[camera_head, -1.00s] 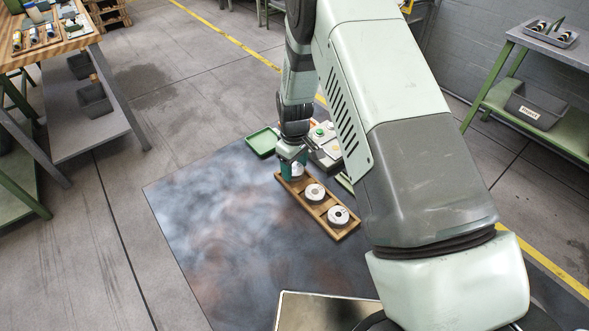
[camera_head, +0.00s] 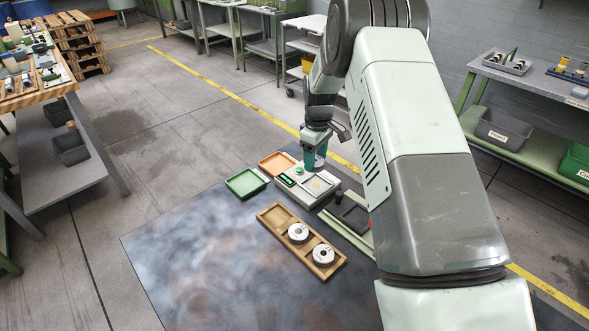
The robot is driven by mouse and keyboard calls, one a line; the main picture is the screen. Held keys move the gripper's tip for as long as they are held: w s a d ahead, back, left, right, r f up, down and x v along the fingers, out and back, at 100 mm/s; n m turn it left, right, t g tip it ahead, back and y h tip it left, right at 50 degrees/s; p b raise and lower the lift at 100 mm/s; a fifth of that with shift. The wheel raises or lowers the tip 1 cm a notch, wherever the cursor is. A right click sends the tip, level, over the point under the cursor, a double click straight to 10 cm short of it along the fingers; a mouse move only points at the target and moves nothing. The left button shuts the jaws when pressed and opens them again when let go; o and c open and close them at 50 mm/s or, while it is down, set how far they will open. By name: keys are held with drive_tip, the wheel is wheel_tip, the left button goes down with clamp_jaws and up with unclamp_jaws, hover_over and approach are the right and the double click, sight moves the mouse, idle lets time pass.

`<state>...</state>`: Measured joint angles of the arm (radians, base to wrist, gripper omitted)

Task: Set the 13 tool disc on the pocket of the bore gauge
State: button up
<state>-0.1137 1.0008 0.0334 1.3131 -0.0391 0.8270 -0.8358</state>
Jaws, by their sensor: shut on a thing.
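My gripper (camera_head: 315,164) points down over the bore gauge, a pale box (camera_head: 295,194) with a lit green display and a green button. Its teal fingers are shut on a tool disc, which they largely hide; its number cannot be read. The gauge's pocket (camera_head: 319,184) is a light recessed area on the right of its top, just below and in front of the fingers. Whether the disc touches the gauge cannot be told. A wooden rack (camera_head: 267,225) in front holds two grey-white discs (camera_head: 298,233) (camera_head: 323,254); its far-left slot is empty.
A green tray (camera_head: 246,183) and an orange tray (camera_head: 277,163) stand left of and behind the gauge. A dark fixture (camera_head: 352,214) on a green rail stands to the right, near my arm. The dark mat's left and front areas are clear.

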drive_tip(key=shift+w+d, duration=0.25)
drive_tip(key=shift+d, duration=0.1)
drive_tip(key=shift+f, duration=3.75)
drive_tip(key=o, duration=1.5)
